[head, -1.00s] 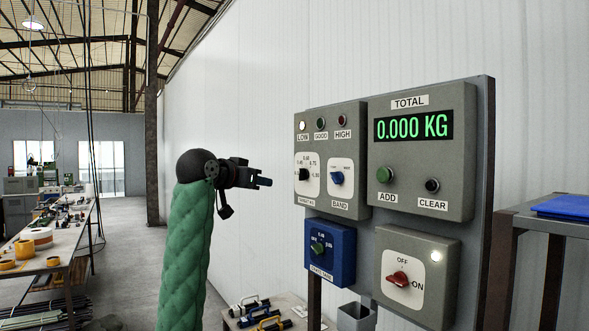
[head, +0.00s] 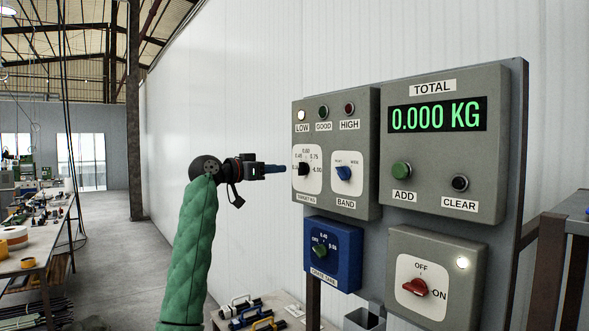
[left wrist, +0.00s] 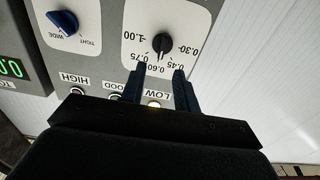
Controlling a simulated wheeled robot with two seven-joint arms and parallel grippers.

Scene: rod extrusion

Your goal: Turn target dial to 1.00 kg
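The target dial (head: 303,169) is a black knob on a white plate marked TARGET KG, at the left of the grey panel. It also shows in the left wrist view (left wrist: 161,43), with scale marks from 0.30 to 1.00 around it. My left gripper (head: 283,169) points at the dial from the left and is close to its plate. In the left wrist view its two blue fingers (left wrist: 160,72) are apart with nothing between them, and the knob lies just beyond the tips. My right gripper is out of view.
A blue BAND knob (head: 343,173) sits just right of the dial. The LOW lamp (head: 301,115) is lit. The display (head: 437,115) reads 0.000 KG. A blue box with a green knob (head: 320,250) and a red switch (head: 414,288) are below.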

